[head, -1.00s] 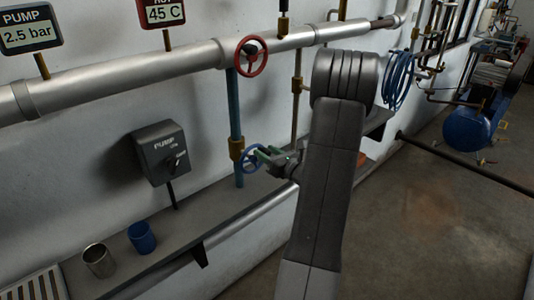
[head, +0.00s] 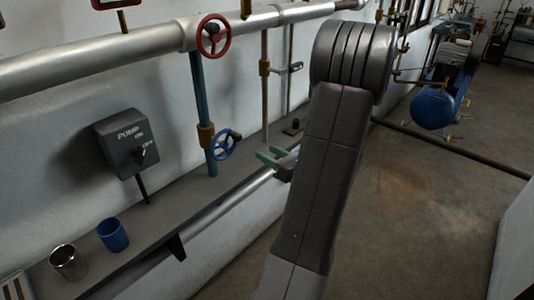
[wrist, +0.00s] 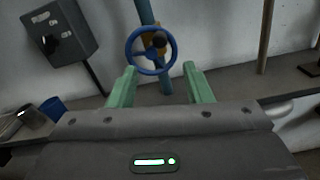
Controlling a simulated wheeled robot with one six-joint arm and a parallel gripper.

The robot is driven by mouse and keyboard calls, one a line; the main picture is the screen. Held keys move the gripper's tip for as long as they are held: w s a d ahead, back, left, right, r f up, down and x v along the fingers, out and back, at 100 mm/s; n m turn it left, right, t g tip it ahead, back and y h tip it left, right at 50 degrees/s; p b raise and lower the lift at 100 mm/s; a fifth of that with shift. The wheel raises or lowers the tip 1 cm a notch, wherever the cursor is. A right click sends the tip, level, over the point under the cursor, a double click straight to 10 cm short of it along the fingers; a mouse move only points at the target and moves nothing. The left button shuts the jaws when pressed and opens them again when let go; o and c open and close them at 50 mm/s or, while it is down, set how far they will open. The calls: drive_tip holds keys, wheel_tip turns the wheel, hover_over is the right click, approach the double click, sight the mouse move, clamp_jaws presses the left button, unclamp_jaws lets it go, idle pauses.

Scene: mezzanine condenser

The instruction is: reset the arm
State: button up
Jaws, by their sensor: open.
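My gripper (head: 272,157) has green fingers and is open and empty. In the head view it is beside the blue handwheel (head: 224,144), a little to its right and apart from it. In the wrist view my gripper (wrist: 160,88) shows its two fingers spread, with the blue handwheel (wrist: 151,50) beyond and between them. My grey arm stands large in the head view and hides part of the shelf and wall behind it.
A grey shelf (head: 180,206) runs along the wall, holding a blue cup (head: 112,235) and a metal cup (head: 67,263). Above are a pump switch box (head: 124,142), a silver pipe (head: 110,55) and a red handwheel (head: 213,35). Open floor (head: 410,200) lies to the right.

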sight(240, 139)
drive_tip(key=shift+a, duration=0.1)
drive_tip(key=p+x, duration=0.3)
drive_tip(key=x, duration=1)
drive_tip(key=shift+w+a, duration=0.25)
drive_tip(key=shift+w, duration=0.05)
drive_tip(key=shift+s+d, duration=0.1)
